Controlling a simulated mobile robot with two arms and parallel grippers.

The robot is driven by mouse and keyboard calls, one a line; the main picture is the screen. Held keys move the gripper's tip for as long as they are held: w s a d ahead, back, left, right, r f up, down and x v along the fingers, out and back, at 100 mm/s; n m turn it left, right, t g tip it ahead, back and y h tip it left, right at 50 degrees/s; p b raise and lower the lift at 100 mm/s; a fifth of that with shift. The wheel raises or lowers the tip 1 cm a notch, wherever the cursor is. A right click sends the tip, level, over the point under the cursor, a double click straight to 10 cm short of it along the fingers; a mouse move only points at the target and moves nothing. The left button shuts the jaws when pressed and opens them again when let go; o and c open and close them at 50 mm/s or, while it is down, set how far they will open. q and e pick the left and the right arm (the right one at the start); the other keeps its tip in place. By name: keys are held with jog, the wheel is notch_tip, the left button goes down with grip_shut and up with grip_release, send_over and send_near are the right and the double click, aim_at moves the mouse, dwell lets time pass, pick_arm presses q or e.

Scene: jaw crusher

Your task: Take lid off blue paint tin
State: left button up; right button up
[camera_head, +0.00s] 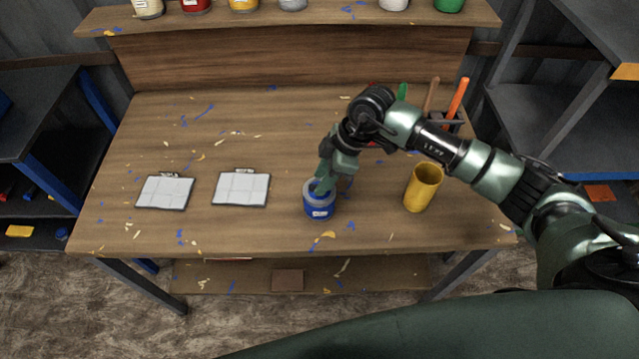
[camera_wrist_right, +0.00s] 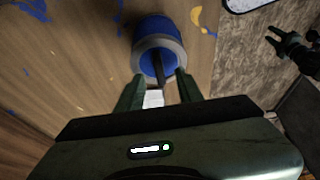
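The blue paint tin (camera_head: 320,209) stands upright near the front of the wooden table, with a pale label on its side. In the right wrist view the tin (camera_wrist_right: 156,28) shows a grey rim around a blue top, with a dark upright knob or handle (camera_wrist_right: 158,69) at its middle. My right gripper (camera_head: 321,184) points down at the tin's top. In the wrist view its fingers (camera_wrist_right: 160,77) are apart, one on each side of the dark handle, with gaps visible. My left gripper (camera_wrist_right: 285,40) seems to show at the wrist view's right edge, prongs apart, away from the tin.
A yellow cup (camera_head: 422,188) stands right of the tin, below my right arm. Two white-tiled panels (camera_head: 241,188) lie to the left. Tools with orange (camera_head: 458,97) and green handles stand behind my arm. Several paint tins line the back shelf (camera_head: 300,16). The table's left back is clear.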

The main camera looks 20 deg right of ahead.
jog(key=shift+x, duration=0.9)
grip_shut()
jog(key=shift+r, duration=0.15)
